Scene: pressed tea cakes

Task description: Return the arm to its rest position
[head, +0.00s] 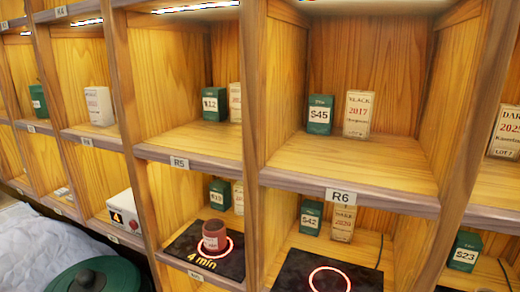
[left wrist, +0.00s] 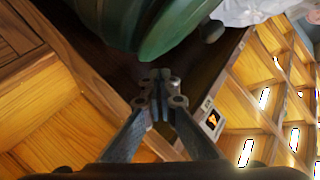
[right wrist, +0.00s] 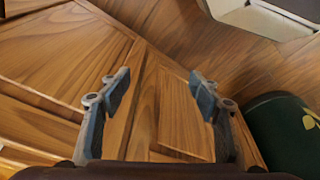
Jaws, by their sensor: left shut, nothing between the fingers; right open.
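Neither of my grippers shows in the head view. In the left wrist view my left gripper (left wrist: 158,78) is shut with its fingertips together and nothing between them. A large dark green rounded thing (left wrist: 150,30) lies just beyond its fingertips; I cannot tell the gap. In the right wrist view my right gripper (right wrist: 158,80) is open and empty, its two fingers wide apart, above wooden panelled surfaces (right wrist: 60,50).
Wooden shelves fill the head view, with labels such as R5 (head: 179,162) and R6 (head: 340,197). Boxes stand inside. A reddish-brown cup (head: 214,234) is on a glowing hot plate (head: 190,262); another glowing plate (head: 300,270) is empty. A green lidded thing (head: 92,278) is at lower left.

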